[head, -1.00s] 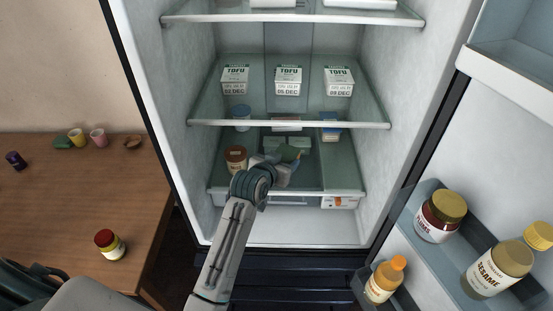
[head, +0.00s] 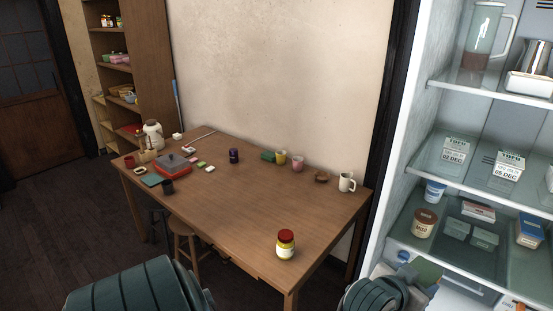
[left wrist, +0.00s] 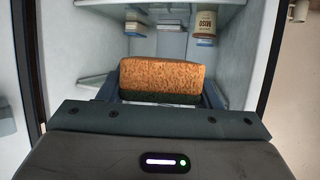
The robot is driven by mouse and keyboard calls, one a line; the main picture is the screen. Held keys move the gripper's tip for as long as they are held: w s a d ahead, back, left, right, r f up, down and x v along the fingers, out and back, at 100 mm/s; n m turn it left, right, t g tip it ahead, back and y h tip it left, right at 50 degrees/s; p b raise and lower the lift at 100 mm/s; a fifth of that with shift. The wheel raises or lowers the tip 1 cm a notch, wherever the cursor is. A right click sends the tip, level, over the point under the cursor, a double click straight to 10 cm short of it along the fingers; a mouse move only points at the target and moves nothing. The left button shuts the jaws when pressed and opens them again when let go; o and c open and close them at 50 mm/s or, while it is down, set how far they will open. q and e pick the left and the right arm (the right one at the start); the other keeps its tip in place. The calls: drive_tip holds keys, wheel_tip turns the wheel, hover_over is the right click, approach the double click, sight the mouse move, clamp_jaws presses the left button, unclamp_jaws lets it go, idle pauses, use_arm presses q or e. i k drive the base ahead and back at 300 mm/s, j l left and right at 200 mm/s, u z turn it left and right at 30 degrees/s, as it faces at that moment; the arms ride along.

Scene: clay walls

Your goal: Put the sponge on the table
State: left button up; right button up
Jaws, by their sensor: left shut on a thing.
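The sponge (left wrist: 160,75) is orange-brown with a dark green layer and fills the middle of the left wrist view. My left gripper (left wrist: 160,96) is shut on it, with a finger at each side. In the head view the left gripper (head: 412,272) is at the bottom right, in front of the fridge. The sponge's green face (head: 430,269) shows there beside the wrist. The wooden table (head: 225,215) stands to the left of the gripper, against the wall. My right gripper is not in view.
A jar with a red lid (head: 286,244) stands near the table's front right corner. A white mug (head: 347,182), cups and a bowl line the back right edge. The table's middle is clear. The fridge (head: 395,200) is open at right.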

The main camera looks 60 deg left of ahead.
sight(249, 232)
drive_tip(key=i+j+u, duration=0.2)
drive_tip(key=u, duration=1.1)
drive_tip(key=i, duration=0.7)
